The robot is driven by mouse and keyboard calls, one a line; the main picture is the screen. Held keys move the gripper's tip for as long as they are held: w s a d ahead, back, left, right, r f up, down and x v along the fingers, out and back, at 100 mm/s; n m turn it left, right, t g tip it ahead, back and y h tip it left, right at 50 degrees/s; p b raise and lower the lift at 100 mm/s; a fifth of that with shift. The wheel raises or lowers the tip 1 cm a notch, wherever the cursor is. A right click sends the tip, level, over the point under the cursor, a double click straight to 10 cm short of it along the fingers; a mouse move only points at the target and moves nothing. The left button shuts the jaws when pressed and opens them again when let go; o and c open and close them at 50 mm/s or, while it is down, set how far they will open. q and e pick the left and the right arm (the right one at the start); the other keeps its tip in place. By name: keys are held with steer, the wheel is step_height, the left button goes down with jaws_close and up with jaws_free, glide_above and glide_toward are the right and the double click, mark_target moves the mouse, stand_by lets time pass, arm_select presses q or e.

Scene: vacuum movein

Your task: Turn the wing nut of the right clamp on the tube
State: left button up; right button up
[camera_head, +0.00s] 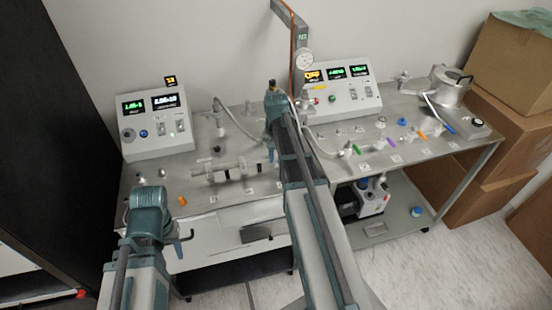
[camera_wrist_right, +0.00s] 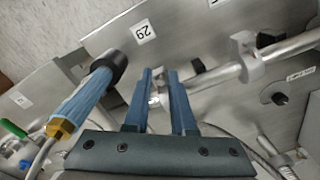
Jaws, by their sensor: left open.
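The silver tube (camera_head: 232,171) lies across the left part of the bench, with clamps around it. In the right wrist view the tube (camera_wrist_right: 288,48) runs to the upper right, and a pale clamp (camera_wrist_right: 246,58) sits around it, apart from my fingers. My right gripper (camera_wrist_right: 159,76) has its two blue fingers on either side of a small silver piece (camera_wrist_right: 157,92), which looks like the wing nut; I cannot tell whether both fingers touch it. In the head view my right arm partly covers this spot. My left gripper (camera_head: 158,236) is open and empty before the bench's left front edge.
A control box with green displays (camera_head: 156,124) stands behind the tube; another (camera_head: 335,92) stands right of my right arm. Small coloured-handled valves (camera_head: 390,143) line the bench's right half. A black knob (camera_wrist_right: 281,98) is near the tube. Cardboard boxes (camera_head: 505,100) stand at the right.

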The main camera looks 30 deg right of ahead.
jaws_close()
steer(key=shift+w+d, duration=0.1)
steer(key=shift+w, duration=0.05)
stand_by(1.0)
